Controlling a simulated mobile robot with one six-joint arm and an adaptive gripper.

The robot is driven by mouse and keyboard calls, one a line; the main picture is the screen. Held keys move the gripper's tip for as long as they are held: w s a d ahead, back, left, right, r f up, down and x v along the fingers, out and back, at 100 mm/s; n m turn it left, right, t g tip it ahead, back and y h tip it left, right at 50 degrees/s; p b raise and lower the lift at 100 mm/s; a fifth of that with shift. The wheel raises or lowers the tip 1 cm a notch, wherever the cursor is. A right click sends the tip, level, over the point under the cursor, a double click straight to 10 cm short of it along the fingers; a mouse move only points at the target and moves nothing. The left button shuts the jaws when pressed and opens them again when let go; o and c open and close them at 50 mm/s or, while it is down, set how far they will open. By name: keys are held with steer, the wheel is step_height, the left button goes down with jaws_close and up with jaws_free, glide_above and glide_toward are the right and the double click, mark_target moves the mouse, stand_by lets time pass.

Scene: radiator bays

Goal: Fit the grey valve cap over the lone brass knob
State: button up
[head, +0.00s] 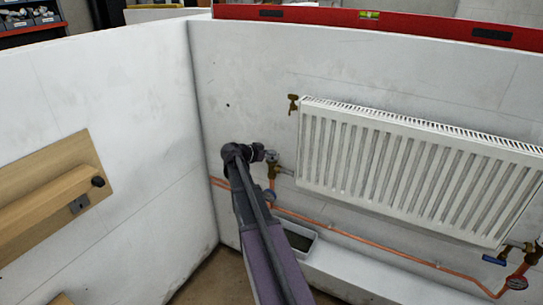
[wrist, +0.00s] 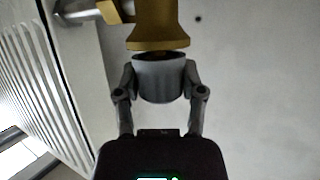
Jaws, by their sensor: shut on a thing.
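My gripper (wrist: 160,73) is shut on the grey valve cap (wrist: 160,86) in the wrist view, with one finger on each side of it. The cap's open rim faces the flared brass knob (wrist: 158,28), roughly in line with it. A thin brownish strip shows between rim and knob; I cannot tell whether they touch. In the head view my gripper (head: 259,154) is at the radiator's lower left, with the cap (head: 271,156) at its tip. The brass valve body (head: 272,171) shows just below, and my arm hides part of this area.
The white radiator (head: 410,170) is close on the right. A brass fitting (head: 293,104) is at its upper left corner. A blue-handled valve (head: 495,260) is at its lower right. Copper pipe (head: 350,237) runs below, above a ledge. A grey tray (head: 299,240) lies beside my arm.

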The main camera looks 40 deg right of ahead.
steer(key=shift+f, duration=0.3)
stand_by(0.4)
steer(key=o, duration=0.8)
steer(key=shift+o, duration=0.7)
steer(key=shift+r, duration=0.15)
steer(key=shift+r+p, duration=2.2)
steer(key=shift+r, duration=0.1)
